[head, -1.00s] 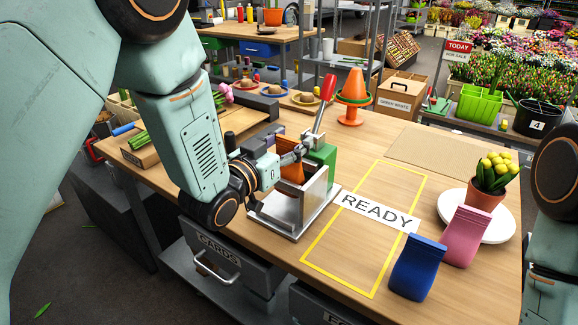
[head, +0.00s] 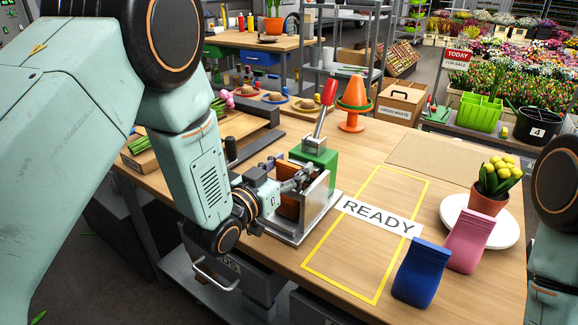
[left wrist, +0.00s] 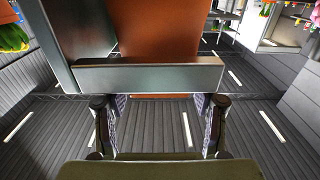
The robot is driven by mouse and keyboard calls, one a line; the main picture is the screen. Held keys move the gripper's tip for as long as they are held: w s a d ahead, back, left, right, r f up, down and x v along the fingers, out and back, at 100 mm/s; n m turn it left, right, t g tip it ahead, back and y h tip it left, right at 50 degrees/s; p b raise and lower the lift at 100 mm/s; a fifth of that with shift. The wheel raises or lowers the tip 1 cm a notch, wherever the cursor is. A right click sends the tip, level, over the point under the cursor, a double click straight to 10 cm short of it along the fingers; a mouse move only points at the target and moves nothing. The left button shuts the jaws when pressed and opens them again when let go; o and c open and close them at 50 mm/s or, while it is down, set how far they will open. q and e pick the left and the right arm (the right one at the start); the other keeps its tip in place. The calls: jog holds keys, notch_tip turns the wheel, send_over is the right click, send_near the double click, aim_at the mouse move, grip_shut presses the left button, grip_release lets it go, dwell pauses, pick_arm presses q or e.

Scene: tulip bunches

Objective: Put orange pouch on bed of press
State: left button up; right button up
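The orange pouch (head: 288,204) stands inside the press, partly hidden by the press's side plate and my left gripper. The press (head: 316,202) has metal plates, a green block (head: 318,158) and a raised red lever (head: 329,91). My left gripper (head: 296,181) is at the press, close beside the pouch. There the orange pouch (left wrist: 158,30) lies beyond a metal bar (left wrist: 150,76). Contact of the pouch's base with the bed is hidden. My right gripper is out of view.
A yellow-outlined READY area (head: 379,218) lies empty right of the press. A blue pouch (head: 421,273) and a pink pouch (head: 467,240) stand beyond it, near a white plate (head: 452,207) with a potted plant (head: 491,184). An orange cone (head: 353,103) stands behind.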

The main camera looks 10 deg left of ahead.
pick_arm(q)
jog(key=o, duration=0.3)
jog(key=shift+a, duration=0.1)
jog(key=shift+r, duration=0.1)
jog(key=shift+s+r, duration=0.1)
jog(key=shift+r, duration=0.05)
jog(key=p+v, duration=0.1)
jog(key=v, duration=1.1)
